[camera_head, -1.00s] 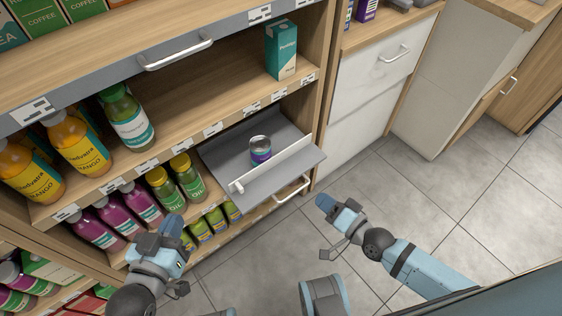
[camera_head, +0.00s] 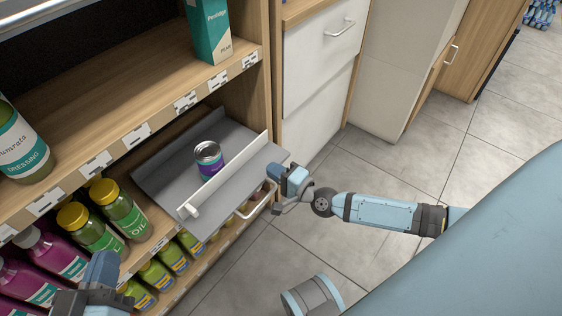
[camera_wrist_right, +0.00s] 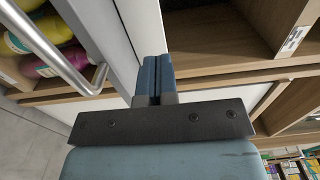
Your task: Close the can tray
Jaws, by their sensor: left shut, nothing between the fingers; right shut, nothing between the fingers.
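The can tray (camera_head: 165,183) is a grey pull-out tray with a white front rail (camera_head: 230,172), and it stands pulled out of the shelf. One can (camera_head: 208,158) with a purple and teal label stands upright on it behind the rail. A light handle (camera_head: 247,207) shows below the tray's front. My right gripper (camera_head: 285,177) is shut and empty at the tray's front right corner; I cannot tell whether it touches. In the right wrist view its fingers (camera_wrist_right: 154,75) are together beside a light panel and a handle bar. My left gripper (camera_head: 102,268) is shut and empty at the lower left, near the oil bottles.
Oil bottles (camera_head: 124,210) and purple bottles (camera_head: 58,252) stand on the shelf left of the tray. A teal carton (camera_head: 208,32) stands on the shelf above. White drawers (camera_head: 322,60) are to the right. The floor in front is clear.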

